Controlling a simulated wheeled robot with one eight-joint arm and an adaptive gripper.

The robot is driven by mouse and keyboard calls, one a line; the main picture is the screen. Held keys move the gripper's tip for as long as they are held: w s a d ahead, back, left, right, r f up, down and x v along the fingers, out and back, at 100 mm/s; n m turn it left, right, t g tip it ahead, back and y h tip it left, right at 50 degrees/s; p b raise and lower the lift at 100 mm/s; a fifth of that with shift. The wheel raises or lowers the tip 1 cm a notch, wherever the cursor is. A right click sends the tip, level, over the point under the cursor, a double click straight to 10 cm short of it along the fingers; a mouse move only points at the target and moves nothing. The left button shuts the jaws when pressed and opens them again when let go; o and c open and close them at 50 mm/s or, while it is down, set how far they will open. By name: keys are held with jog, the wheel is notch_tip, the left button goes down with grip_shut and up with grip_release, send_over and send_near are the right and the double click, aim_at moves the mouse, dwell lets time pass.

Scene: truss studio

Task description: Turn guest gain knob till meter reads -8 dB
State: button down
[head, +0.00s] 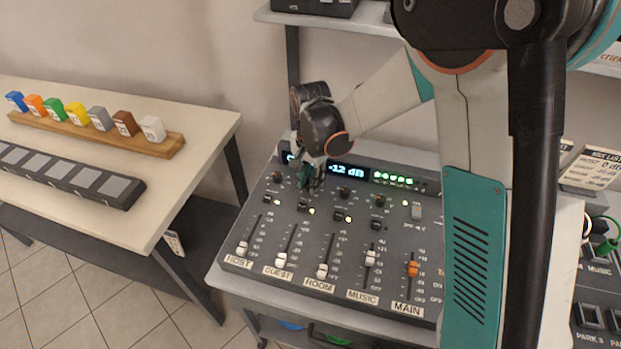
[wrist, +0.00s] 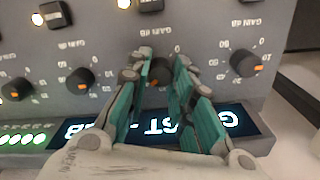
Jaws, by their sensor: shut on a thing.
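The grey mixer (head: 330,230) has a row of gain knobs above faders labelled HOST, GUEST, ROOM, MUSIC and MAIN. My gripper (head: 312,184) reaches down at the second column from the left, GUEST. In the wrist view my gripper (wrist: 160,64) has its teal fingers on both sides of the dark guest gain knob (wrist: 158,72), shut on it. The knob is mostly hidden between the fingers. The meter display (head: 346,171) reads -12 dB in the head view, its left part hidden by my gripper. In the wrist view the display (wrist: 228,120) is upside down and partly covered.
The host knob (wrist: 244,63) and room knob (wrist: 80,80) stand close on either side of my fingers. Lit buttons and faders lie in front. A white table (head: 190,160) with coloured blocks is at the left. A shelf (head: 340,18) is above and behind.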

dwell(0.3)
jog(key=c, duration=1.4)
grip_release()
jog(key=shift+o, duration=0.2)
notch_tip(320, 180, up, 12)
